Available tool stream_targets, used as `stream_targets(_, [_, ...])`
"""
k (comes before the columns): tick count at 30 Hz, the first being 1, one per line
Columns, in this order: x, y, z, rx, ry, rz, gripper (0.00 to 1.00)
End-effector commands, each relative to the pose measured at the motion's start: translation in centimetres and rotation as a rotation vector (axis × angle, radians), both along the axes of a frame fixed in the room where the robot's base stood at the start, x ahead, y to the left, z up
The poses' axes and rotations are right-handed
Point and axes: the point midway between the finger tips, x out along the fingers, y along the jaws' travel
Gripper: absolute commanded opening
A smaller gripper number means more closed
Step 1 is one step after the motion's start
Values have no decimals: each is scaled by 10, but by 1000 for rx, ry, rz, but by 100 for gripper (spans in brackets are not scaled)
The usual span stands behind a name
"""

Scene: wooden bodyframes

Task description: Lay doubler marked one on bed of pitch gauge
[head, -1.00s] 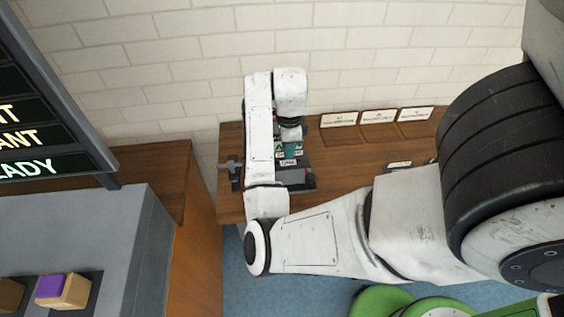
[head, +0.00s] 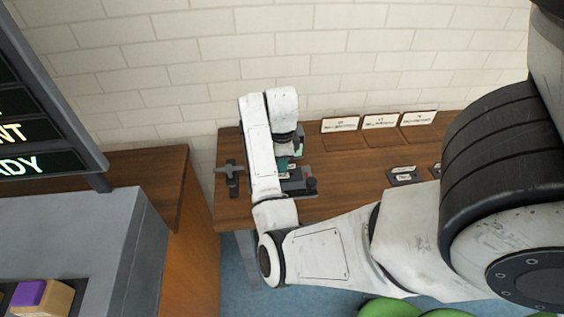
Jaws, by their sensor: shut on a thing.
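The pitch gauge (head: 298,186) is a dark fixture with teal parts and small pale labels, near the left end of the wooden bench. My arm covers much of it, including most of its bed. My gripper (head: 287,148) is over the back of the gauge, under the white wrist. Its fingers are mostly hidden by my arm. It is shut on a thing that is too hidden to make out. I cannot read a mark on any doubler, or tell whether the held thing touches the bed.
Several white label cards (head: 381,121) stand along the back of the bench (head: 345,180). A small dark labelled holder (head: 404,175) sits at right. A grey cross-shaped part (head: 232,172) stands left of my arm. A grey console (head: 85,240) with a purple-topped block (head: 30,292) is at front left.

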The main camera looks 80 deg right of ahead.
Motion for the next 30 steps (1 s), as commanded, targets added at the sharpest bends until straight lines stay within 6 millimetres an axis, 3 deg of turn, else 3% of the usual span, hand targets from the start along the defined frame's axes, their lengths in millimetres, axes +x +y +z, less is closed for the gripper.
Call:
stream_targets(14, [0, 0, -11, 0, -1, 1, 0])
stream_targets(15, [0, 0, -11, 1, 0, 1, 9])
stream_targets(22, [0, 0, -12, 0, -1, 0, 31])
stream_targets(30, [0, 0, -12, 1, 0, 0, 31])
